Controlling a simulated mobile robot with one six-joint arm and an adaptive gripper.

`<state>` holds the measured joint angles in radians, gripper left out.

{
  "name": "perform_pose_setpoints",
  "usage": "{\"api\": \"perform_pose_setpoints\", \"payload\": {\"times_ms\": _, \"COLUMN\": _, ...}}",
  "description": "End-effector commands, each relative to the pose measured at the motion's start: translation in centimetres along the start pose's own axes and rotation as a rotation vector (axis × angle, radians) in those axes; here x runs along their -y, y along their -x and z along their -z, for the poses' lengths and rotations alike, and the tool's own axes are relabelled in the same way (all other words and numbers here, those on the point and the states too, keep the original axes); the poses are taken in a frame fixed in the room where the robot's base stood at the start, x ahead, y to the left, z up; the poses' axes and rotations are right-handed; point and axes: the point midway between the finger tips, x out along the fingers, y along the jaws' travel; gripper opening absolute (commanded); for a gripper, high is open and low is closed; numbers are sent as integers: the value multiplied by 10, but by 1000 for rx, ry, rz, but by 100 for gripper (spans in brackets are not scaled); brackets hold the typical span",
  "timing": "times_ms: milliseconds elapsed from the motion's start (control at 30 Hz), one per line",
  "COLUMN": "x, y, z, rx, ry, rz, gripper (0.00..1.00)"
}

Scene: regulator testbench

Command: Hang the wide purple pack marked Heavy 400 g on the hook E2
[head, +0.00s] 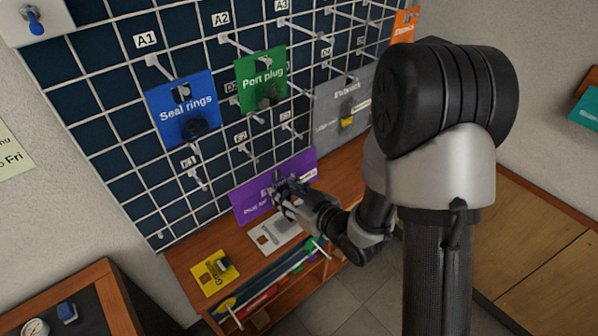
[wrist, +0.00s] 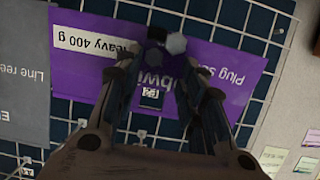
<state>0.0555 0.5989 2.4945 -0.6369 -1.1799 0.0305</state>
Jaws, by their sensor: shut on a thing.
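The wide purple pack (head: 243,203) is held in front of the lower part of the grid board, above the wooden bench. In the wrist view the purple pack (wrist: 87,75) shows upside down, with a white label reading Heavy 400 g. My gripper (head: 281,194) is shut on the pack near its middle; its fingers (wrist: 158,75) cover part of the print. A label that seems to read E2 (head: 240,137) sits above a hook (head: 248,155), just above and left of the pack. Whether the pack touches a hook cannot be told.
A blue Seal rings pack (head: 170,106), a green Port plug pack (head: 250,72) and a wide grey pack (head: 330,118) hang around this spot. A white pack (head: 258,240) and a yellow pack (head: 207,280) lie on the bench (head: 190,258). Bare hooks stick out nearby.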

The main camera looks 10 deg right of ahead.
Motion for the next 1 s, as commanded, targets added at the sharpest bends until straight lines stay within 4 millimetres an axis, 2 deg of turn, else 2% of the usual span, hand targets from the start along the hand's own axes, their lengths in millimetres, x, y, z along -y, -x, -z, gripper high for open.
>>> {"api": "perform_pose_setpoints", "payload": {"times_ms": 267, "x": 6, "y": -4, "z": -1, "rx": 5, "ry": 12, "rz": 23, "gripper": 0}}
{"api": "perform_pose_setpoints", "payload": {"times_ms": 1000, "x": 7, "y": -46, "z": 10, "rx": 4, "ry": 11, "rz": 21, "gripper": 0}}
